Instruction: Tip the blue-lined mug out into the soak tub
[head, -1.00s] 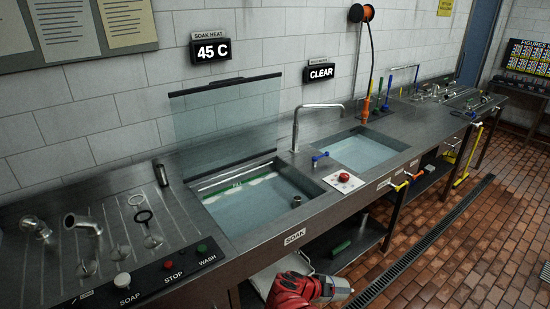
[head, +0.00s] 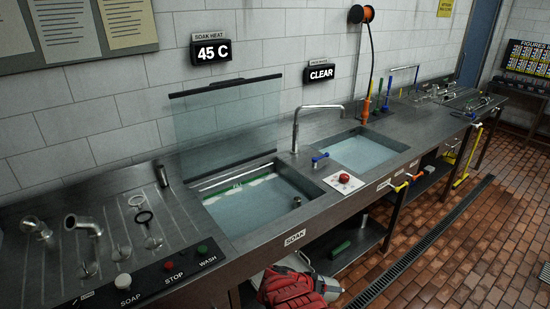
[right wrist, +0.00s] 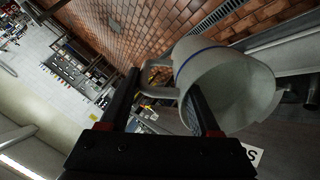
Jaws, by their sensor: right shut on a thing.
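The soak tub (head: 262,212) is a steel basin of bluish water in the counter. My right arm's red wrist shows low in front of the counter, below the SOAK label, in the head view; its fingers are not clear there. In the right wrist view the pale mug (right wrist: 240,90) with a blue line lies on its side in the picture. Its handle (right wrist: 158,92) is between the fingers of my right gripper (right wrist: 165,85), which is shut on it. My left gripper is not in view.
A clear upright screen (head: 228,118) stands behind the tub. A tap (head: 296,128) and a red button (head: 344,178) are at its right, beside a second basin (head: 368,153). The counter's front edge lies between my right wrist and the tub.

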